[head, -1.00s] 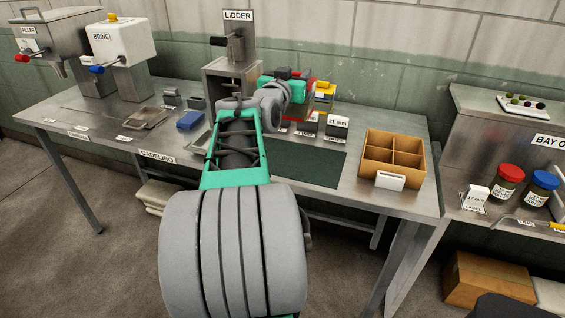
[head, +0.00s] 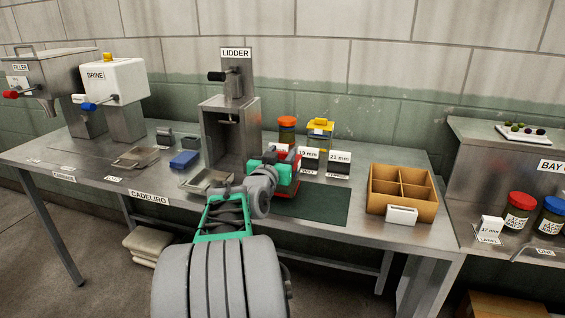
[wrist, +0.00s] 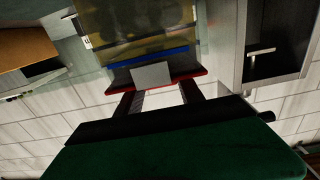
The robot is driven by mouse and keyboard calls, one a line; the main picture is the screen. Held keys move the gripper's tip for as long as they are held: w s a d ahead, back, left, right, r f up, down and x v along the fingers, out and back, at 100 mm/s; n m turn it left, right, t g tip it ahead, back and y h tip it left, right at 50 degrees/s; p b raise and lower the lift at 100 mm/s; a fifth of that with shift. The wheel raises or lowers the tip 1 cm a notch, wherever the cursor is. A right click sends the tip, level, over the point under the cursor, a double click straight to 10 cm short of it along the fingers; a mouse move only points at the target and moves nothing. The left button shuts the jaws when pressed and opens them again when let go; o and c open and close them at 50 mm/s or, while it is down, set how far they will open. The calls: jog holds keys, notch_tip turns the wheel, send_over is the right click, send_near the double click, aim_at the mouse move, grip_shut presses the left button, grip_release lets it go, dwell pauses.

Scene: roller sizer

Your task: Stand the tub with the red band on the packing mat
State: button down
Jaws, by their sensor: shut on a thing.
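My gripper (head: 285,172), green and red in the head view, is low at the back left part of the dark green mat (head: 322,203). In the wrist view my gripper (wrist: 153,75) is shut on an olive, see-through tub (wrist: 140,24) with a blue strip along its near edge. No red band shows clearly on this held tub. In the head view my gripper and arm hide it, so I cannot tell whether it touches the mat. A red-topped jar (head: 287,135) and a yellow-topped container (head: 320,134) stand behind.
The lidder (head: 232,120) stands left of my gripper. Size cards (head: 340,162) stand behind the mat, and a divided cardboard box (head: 401,192) stands to its right. A blue block (head: 184,159) and a metal tray (head: 206,181) lie left. The mat's right part is clear.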

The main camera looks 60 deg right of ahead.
jog(key=shift+f, duration=0.65)
jog(key=shift+f, duration=0.1)
jog(key=c, duration=1.2)
grip_release()
jog(key=shift+f, duration=0.25)
jog(key=o, duration=0.5)
jog(key=shift+r, duration=0.1)
jog(key=shift+c, duration=0.2)
